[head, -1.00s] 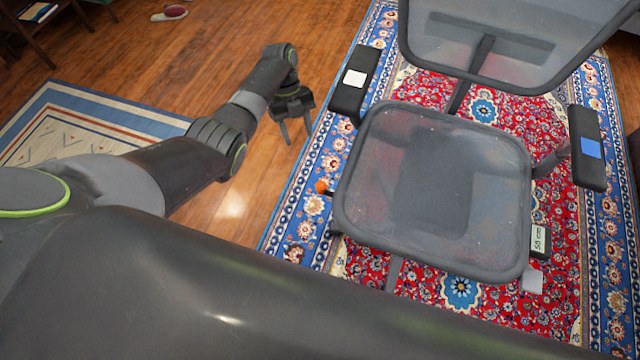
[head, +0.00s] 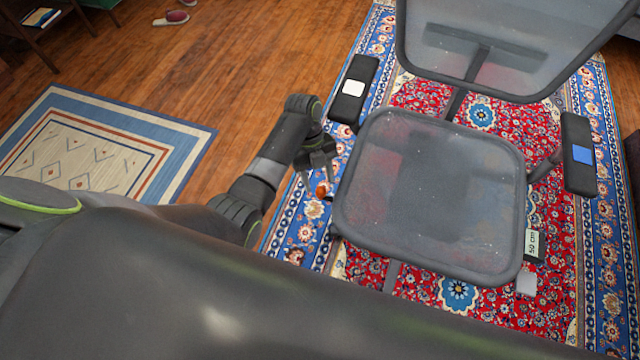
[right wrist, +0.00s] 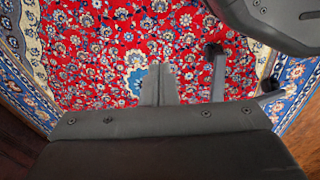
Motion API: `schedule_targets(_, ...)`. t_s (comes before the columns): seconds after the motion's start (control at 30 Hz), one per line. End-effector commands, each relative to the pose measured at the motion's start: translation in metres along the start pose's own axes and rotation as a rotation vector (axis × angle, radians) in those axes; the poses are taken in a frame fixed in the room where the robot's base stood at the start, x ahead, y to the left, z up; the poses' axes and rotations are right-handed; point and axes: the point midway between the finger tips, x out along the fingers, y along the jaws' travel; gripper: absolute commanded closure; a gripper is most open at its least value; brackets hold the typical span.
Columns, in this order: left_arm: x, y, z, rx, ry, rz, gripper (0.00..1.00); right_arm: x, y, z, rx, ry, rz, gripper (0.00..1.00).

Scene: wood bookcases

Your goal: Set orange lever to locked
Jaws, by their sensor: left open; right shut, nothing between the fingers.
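The orange lever (head: 321,190) is a small orange knob at the left side of the office chair's seat (head: 430,190). My left gripper (head: 318,182) is open, its fingers pointing down right at the knob in the head view. I cannot tell whether the fingers touch it or stand around it. The rest of the lever is mostly hidden. My right gripper (right wrist: 160,88) shows in the right wrist view, shut and empty above the red patterned rug, near a dark part of the chair (right wrist: 270,20).
The chair has a left armrest (head: 353,92) with a white patch and a right armrest (head: 579,155) with a blue patch. A small display (head: 533,244) reads about 50 cm. The chair stands on a red and blue rug (head: 460,292). Wood floor (head: 230,70) lies open at left.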

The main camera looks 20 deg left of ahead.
Motion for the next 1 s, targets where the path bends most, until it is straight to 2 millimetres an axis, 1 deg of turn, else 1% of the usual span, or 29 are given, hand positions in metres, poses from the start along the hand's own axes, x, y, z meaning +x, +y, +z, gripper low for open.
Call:
schedule_targets(0.03,0.011,0.0,0.0,0.0,0.003,0.002,0.52,-0.002,-0.002,-0.002,0.003,0.001,-0.004,1.0)
schedule_targets(0.2,0.026,0.0,0.001,0.0,0.001,0.0,0.52,-0.012,-0.004,-0.006,0.007,-0.002,-0.011,1.0)
schedule_targets(0.37,0.032,0.0,0.001,0.0,0.0,0.0,0.52,-0.017,-0.005,-0.007,0.009,-0.004,-0.014,1.0)
schedule_targets(0.63,0.033,0.0,0.001,0.001,0.0,0.0,0.52,-0.018,-0.005,-0.007,0.009,-0.005,-0.014,1.0)
schedule_targets(1.0,0.032,0.0,0.001,0.001,0.0,0.0,1.0,-0.018,-0.005,-0.007,0.009,-0.005,-0.014,1.0)
